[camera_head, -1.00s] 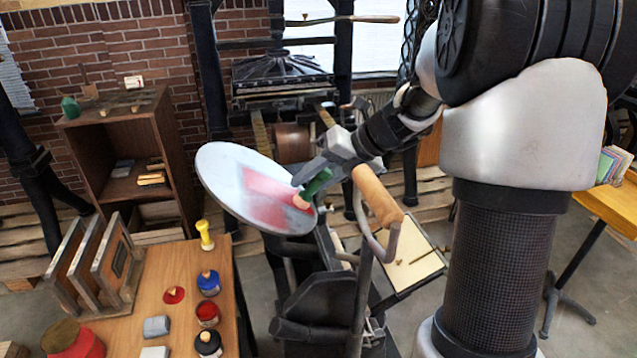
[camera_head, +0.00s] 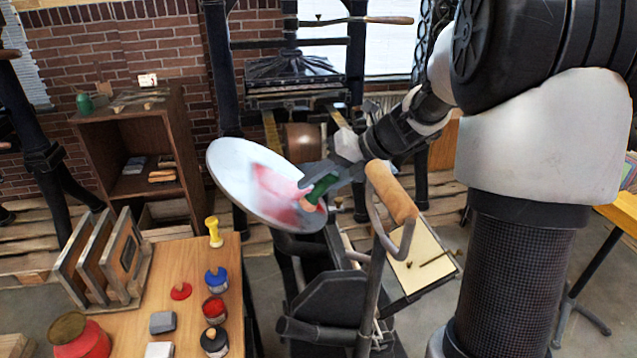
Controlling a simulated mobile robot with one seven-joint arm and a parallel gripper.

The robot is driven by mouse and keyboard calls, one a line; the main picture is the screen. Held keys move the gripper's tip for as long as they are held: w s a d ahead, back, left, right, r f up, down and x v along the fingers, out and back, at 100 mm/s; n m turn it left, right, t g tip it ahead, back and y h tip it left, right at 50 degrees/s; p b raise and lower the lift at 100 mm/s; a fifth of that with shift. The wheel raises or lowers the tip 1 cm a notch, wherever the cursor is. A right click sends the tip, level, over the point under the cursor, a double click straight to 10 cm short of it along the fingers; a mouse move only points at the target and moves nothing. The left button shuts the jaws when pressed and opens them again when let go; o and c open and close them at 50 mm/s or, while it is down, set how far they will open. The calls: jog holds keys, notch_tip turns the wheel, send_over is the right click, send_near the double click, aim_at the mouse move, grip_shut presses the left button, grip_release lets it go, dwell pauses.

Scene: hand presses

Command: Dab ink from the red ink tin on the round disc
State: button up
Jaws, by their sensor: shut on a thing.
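The round disc (camera_head: 236,166) is a tilted pale grey plate on the dark hand press. It bears a smeared pink-red patch (camera_head: 270,187) on its lower right half. My gripper (camera_head: 318,185) is shut on a green-handled tool (camera_head: 324,187) with a pale reddish end. That end lies at the disc's right edge over the red patch; I cannot tell whether it touches. The red ink tin (camera_head: 214,310) stands on the wooden table, between a blue tin (camera_head: 216,283) and a black tin (camera_head: 213,341). A red lid (camera_head: 181,291) lies left of the tins.
The press's wooden-handled lever (camera_head: 391,193) rises close to the right of my gripper. The table (camera_head: 150,314) also holds a yellow-handled tool (camera_head: 214,232), a rack of frames (camera_head: 108,262), grey blocks (camera_head: 162,322) and a red jar (camera_head: 78,338).

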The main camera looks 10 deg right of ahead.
jog(key=shift+a+f, duration=0.25)
jog(key=shift+f, duration=0.1)
jog(key=shift+f+p, duration=0.1)
jog(key=shift+p, duration=0.25)
dwell(1.7)
jog(key=d+r+p, duration=0.1)
jog(key=p, duration=0.1)
jog(key=d+r+p, duration=0.1)
jog(key=r+p, duration=0.1)
jog(key=d+r+p, duration=0.1)
jog(key=r+p, duration=0.1)
jog(key=p, duration=0.1)
jog(key=shift+d, duration=0.25)
